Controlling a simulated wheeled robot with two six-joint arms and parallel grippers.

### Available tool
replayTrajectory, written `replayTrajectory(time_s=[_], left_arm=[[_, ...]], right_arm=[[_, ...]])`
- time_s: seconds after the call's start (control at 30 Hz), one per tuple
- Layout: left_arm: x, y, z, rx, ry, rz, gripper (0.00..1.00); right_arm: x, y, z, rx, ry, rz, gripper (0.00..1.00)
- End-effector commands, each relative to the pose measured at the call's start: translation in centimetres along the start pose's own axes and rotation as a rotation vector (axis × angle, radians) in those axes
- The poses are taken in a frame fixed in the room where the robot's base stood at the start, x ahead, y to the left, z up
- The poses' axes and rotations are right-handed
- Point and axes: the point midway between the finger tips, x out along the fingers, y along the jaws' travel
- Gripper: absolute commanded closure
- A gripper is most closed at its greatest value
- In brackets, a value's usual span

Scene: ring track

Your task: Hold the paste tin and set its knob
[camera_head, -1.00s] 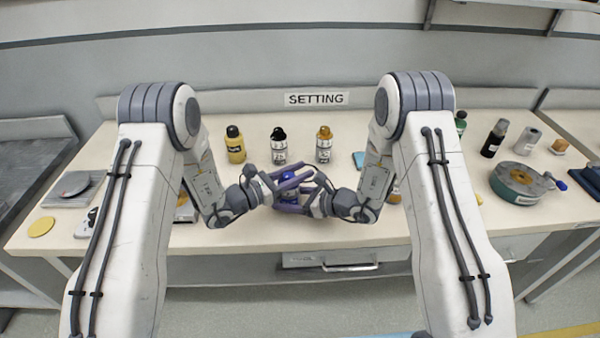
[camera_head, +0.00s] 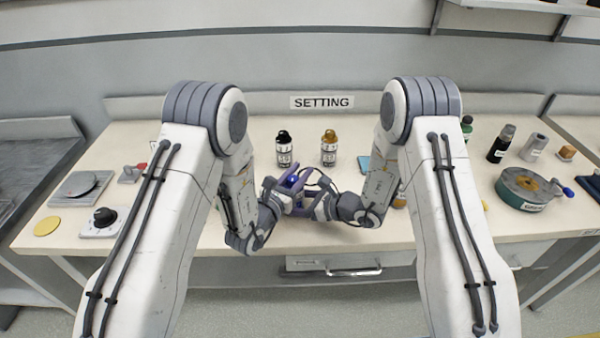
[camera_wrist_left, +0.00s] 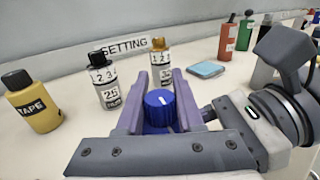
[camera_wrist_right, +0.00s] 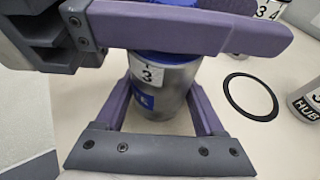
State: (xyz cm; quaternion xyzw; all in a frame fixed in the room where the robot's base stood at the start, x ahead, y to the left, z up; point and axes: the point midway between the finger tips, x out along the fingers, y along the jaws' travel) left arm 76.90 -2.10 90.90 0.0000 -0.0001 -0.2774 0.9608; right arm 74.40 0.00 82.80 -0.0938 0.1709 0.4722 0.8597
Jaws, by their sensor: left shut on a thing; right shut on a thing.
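The paste tin is a silver tin (camera_wrist_right: 172,90) with a blue label and a visible 3. It stands upright between the fingers of my right gripper (camera_wrist_right: 161,85), which is shut on its body. Its blue knob (camera_wrist_left: 159,99) carries a white pointer mark. My left gripper (camera_wrist_left: 159,82) is shut on the knob from above, one finger on each side. In the head view the knob (camera_head: 293,180) shows small between my left gripper (camera_head: 291,187) and my right gripper (camera_head: 318,197). Most of the tin is hidden there. Numbers around the knob are not readable.
Behind stand a black-capped tin (camera_head: 284,150), an orange-capped tin (camera_head: 328,148) and a SETTING sign (camera_head: 322,102). A yellow TAPE bottle (camera_wrist_left: 32,105) stands left. A black ring (camera_wrist_right: 251,97) lies beside the tin. A dial box (camera_head: 100,222) is left, a teal reel (camera_head: 523,188) right.

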Motion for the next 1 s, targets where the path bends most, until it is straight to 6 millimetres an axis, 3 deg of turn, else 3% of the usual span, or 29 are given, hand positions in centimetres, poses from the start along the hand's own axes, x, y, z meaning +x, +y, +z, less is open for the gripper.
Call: replayTrajectory(time_s=[0.27, 0.3, 0.37, 0.73, 1.0], left_arm=[[0.0, 0.2, 0.0, 0.001, 0.000, 0.007, 1.00], [0.0, 0.3, 0.0, 0.001, 0.000, 0.007, 0.53], [0.0, 0.2, 0.0, 0.001, 0.000, 0.007, 0.33], [-0.5, 0.2, -0.1, 0.000, 0.001, 0.004, 0.33], [-4.7, 0.2, -0.1, -0.002, 0.005, 0.006, 0.33]], right_arm=[[-0.1, 0.1, 0.0, -0.001, 0.000, 0.002, 0.93], [-0.1, 0.1, 0.0, -0.001, 0.000, 0.002, 0.93], [-0.1, 0.1, 0.0, -0.001, 0.000, 0.001, 0.93], [0.0, 0.0, 0.0, 0.000, 0.000, 0.000, 0.93], [0.0, 0.0, 0.0, 0.000, -0.001, 0.000, 0.93]])
